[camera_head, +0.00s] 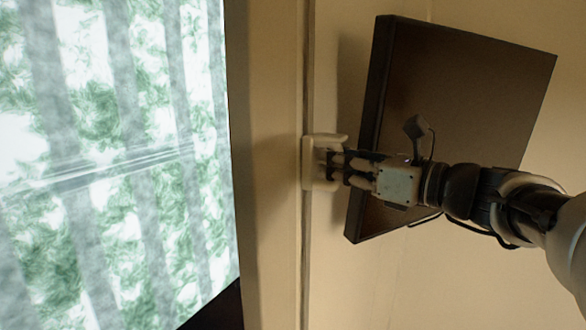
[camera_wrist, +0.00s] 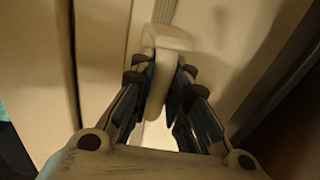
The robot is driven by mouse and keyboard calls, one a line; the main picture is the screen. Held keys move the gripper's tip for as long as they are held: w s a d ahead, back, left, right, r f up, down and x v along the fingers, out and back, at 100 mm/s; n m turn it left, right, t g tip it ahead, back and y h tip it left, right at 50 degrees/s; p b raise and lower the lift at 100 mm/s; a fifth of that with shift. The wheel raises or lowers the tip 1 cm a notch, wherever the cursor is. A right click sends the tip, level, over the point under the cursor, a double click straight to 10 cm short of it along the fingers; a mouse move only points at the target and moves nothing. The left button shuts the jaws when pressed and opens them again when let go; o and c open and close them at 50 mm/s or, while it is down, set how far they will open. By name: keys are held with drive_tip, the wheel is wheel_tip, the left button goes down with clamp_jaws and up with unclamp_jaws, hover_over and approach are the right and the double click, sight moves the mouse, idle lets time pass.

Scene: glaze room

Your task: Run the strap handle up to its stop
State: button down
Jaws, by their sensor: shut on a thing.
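The strap handle (camera_head: 309,165) is a pale, cream-coloured bracket at the narrow upright strip on the wall beside the window. It also shows in the wrist view (camera_wrist: 158,90), where its light bar runs between my fingers. My gripper (camera_head: 332,166) reaches it from the right and is shut on it. In the wrist view my gripper (camera_wrist: 163,78) has a finger on each side of the bar. A pale ribbed strap (camera_wrist: 164,11) runs away from the handle at the top of the wrist view. I cannot make out the stop.
A window (camera_head: 110,150) with a green and white view fills the left. A dark, tilted flat panel (camera_head: 465,85) stands on the wall behind my arm, close to my gripper. The narrow strip (camera_head: 306,260) is clear above and below the handle.

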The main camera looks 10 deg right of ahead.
wheel_tip(320, 180, up, 12)
drive_tip(key=p, duration=0.8)
drive_tip(key=shift+r, duration=0.25)
drive_tip(key=c, duration=1.5)
unclamp_jaws()
drive_tip(key=shift+w+d, duration=0.1)
drive_tip(key=shift+w, duration=0.05)
drive_tip(key=shift+c, duration=0.2)
drive_tip(key=shift+r, duration=0.1)
